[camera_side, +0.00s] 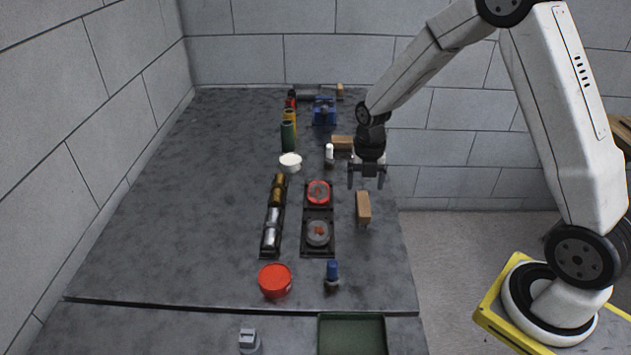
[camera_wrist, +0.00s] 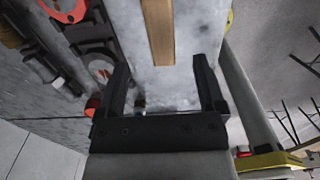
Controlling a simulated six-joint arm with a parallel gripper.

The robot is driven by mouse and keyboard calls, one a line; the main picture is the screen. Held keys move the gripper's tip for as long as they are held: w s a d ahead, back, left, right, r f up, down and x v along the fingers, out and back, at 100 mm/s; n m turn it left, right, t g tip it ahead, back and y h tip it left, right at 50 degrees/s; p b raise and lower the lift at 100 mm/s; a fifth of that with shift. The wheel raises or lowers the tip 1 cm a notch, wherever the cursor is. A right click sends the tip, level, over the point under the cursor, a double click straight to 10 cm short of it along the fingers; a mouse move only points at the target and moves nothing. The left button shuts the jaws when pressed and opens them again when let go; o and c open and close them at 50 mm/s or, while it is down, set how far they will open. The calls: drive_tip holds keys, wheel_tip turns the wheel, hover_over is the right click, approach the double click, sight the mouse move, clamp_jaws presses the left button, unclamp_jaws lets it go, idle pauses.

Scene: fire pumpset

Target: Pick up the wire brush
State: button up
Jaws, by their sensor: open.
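The wire brush appears to be the narrow tan wooden block (camera_side: 363,206) on the right side of the bench in the side view; bristles cannot be made out clearly. In the wrist view its wooden top (camera_wrist: 158,30) runs down from the top edge, lying between the lines of the two fingers. My gripper (camera_side: 366,184) points down, open, above and just behind the block in the side view.
Left of the block are black trays holding a red disc (camera_side: 319,192) and a grey disc (camera_side: 318,233). A blue-capped bottle (camera_side: 332,275) and a red tub (camera_side: 275,281) stand in front. Another tan block (camera_side: 342,142) lies behind. The bench's left side is clear.

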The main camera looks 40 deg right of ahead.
sight(364, 202)
drive_tip(key=shift+f, duration=1.3)
drive_tip(key=shift+f, duration=0.1)
drive_tip(key=shift+s+f, duration=0.1)
drive_tip(key=shift+f, duration=2.4)
clamp_jaws()
drive_tip(key=shift+r, duration=0.15)
